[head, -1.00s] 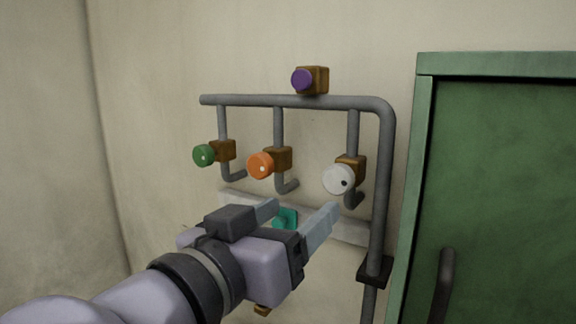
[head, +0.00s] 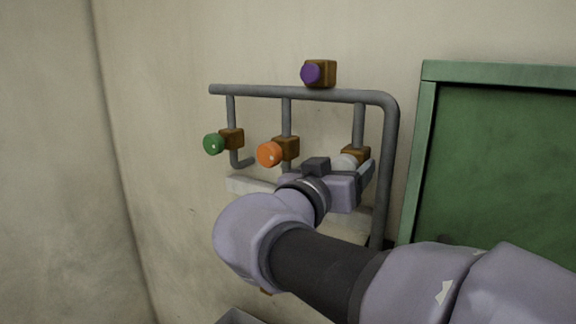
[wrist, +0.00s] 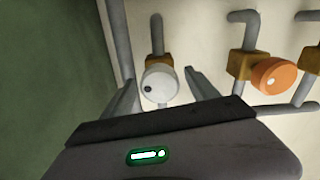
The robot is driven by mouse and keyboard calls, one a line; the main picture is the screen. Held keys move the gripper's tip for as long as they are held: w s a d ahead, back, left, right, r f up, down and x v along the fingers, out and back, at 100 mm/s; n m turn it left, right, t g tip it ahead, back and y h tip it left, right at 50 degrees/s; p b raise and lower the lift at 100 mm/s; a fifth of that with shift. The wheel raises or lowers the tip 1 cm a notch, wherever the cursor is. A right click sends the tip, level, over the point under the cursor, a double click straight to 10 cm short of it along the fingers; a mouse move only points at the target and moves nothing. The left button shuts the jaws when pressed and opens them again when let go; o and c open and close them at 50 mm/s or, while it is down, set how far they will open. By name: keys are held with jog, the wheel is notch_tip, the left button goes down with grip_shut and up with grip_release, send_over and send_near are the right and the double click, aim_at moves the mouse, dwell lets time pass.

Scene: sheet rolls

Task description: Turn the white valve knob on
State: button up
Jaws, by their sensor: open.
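The white valve knob (head: 345,162) sits on a brown valve block on the right-hand branch pipe, partly hidden behind my gripper in the head view. In the wrist view the white knob (wrist: 160,84) shows whole, with a dark dot on its left side. My gripper (wrist: 162,92) is open, with one finger to each side of the knob in that view. In the head view my gripper (head: 352,172) is right in front of the knob. I cannot tell whether the fingers touch it.
An orange knob (head: 270,154) and a green knob (head: 214,144) are to the left. A purple knob (head: 311,73) sits above on the top pipe. The vertical grey pipe (head: 389,150) and a green cabinet (head: 490,150) stand close on the right.

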jog(key=shift+s, duration=0.1)
jog(key=c, duration=1.4)
jog(key=shift+f+b, duration=0.1)
jog(key=shift+b, duration=0.3)
jog(key=n+b, duration=0.3)
jog(key=shift+a+f, duration=0.1)
jog(key=shift+f, duration=0.05)
jog(key=n+b, duration=0.2)
jog(key=n, duration=0.2)
jog(key=shift+n+b, duration=0.3)
jog(key=shift+b, duration=0.1)
jog(key=n, duration=0.5)
jog(key=shift+r+n+b, duration=0.2)
jog(key=shift+n+b, duration=0.1)
jog(key=shift+b, duration=0.1)
jog(key=n, duration=0.4)
jog(key=shift+n+p, duration=0.3)
